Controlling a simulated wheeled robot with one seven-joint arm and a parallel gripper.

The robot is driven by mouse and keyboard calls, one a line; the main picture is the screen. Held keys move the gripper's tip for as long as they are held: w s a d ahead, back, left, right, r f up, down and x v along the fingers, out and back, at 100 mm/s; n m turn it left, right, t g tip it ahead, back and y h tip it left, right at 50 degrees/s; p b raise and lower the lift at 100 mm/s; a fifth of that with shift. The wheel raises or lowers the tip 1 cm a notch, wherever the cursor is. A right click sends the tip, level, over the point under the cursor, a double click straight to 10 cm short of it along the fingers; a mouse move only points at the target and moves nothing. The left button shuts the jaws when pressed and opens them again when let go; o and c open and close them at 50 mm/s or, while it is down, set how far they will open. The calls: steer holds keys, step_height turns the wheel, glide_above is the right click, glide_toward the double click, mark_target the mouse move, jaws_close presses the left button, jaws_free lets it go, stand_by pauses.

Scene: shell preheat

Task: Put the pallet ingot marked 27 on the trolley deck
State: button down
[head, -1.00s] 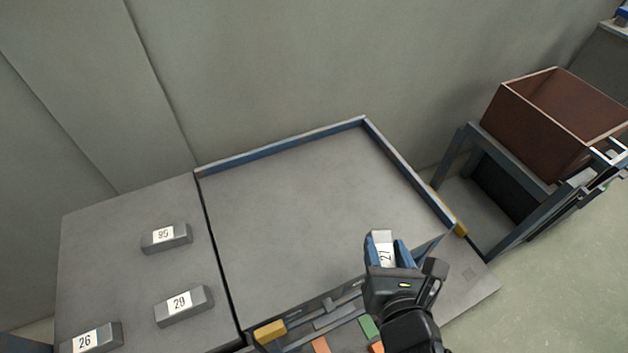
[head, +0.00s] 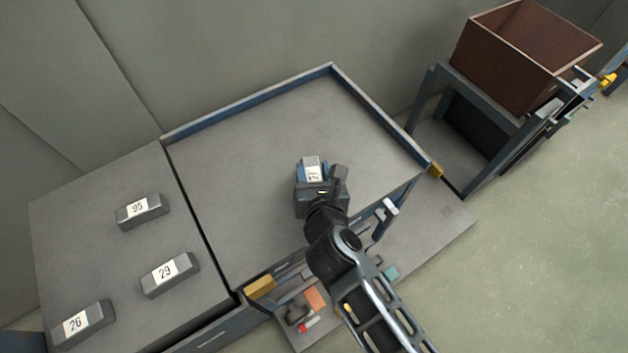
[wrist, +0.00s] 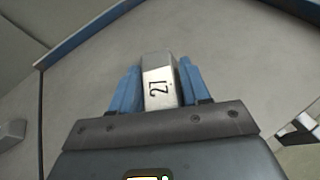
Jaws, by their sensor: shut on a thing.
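The ingot marked 27 (head: 312,167) is a grey block with a white label. It also shows in the wrist view (wrist: 160,84), with the number turned sideways. My gripper (head: 312,172) has its blue fingers shut on both sides of it. The trolley deck (head: 245,140) is a flat grey surface with blue rims at the back and right. My gripper and the ingot are over the middle-right part of the deck. I cannot tell whether the ingot touches the deck.
Ingots marked 95 (head: 143,210), 29 (head: 170,274) and 26 (head: 82,326) sit on the grey surface at left. A brown bin (head: 522,55) stands on a blue-framed stand at right. Yellow blocks (head: 260,287) mark the deck's front corners. The deck's left and back areas are clear.

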steer(key=shift+f+b, duration=0.35)
steer(key=shift+f, duration=1.3)
steer(key=shift+f, duration=0.2)
steer(key=c, duration=0.5)
jaws_free()
